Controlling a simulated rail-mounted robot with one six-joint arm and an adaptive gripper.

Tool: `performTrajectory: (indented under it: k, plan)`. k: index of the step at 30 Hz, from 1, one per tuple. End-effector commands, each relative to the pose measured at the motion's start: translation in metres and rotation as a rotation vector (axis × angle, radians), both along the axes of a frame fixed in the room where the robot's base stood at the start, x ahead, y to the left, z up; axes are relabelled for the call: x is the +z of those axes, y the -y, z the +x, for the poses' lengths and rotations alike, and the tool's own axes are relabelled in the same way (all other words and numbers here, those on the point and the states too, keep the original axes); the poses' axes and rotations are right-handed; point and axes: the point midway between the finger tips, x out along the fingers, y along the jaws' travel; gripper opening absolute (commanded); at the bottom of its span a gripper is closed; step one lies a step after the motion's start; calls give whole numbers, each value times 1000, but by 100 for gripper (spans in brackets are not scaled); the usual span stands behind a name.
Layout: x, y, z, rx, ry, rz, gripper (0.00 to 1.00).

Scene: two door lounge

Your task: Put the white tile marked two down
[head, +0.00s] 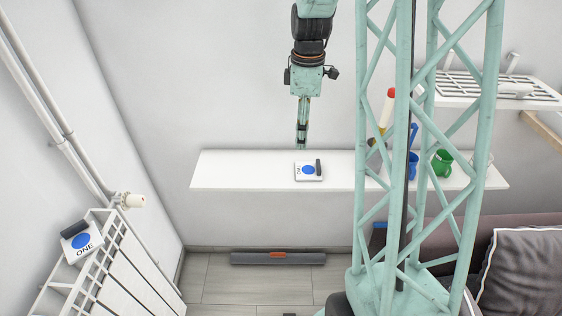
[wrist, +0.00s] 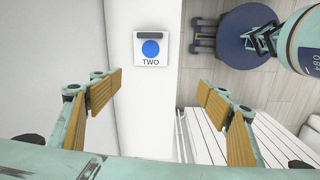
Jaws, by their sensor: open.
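The white tile marked two (wrist: 151,60) has a blue dot and a dark grey bar along one edge. It lies on the white shelf (head: 240,172), and in the head view it also shows as a small tile (head: 301,176) near the shelf's middle. My gripper (wrist: 158,88) is open, its wooden-faced fingers wide apart and nothing between them. In the head view my gripper (head: 302,146) hangs at the back of the shelf, just behind the tile and apart from it. Its fingertips are hard to make out there.
Another white tile, marked one (head: 88,233), lies on the white radiator (head: 110,262) at the left. Blue and green mugs (head: 442,163) stand on the shelf's right part, partly behind my lattice column. A rack (head: 480,88) hangs at upper right. The shelf's left part is bare.

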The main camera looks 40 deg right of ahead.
Motion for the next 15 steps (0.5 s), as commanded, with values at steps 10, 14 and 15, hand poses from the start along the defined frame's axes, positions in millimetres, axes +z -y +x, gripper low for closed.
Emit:
performTrajectory:
  k: [10,14,15]
  plan:
    - [62,-54,-15,-107,45,-11,70]
    - [83,-74,-23,-146,60,-10,70]
    - [89,-80,-26,-158,65,-10,70]
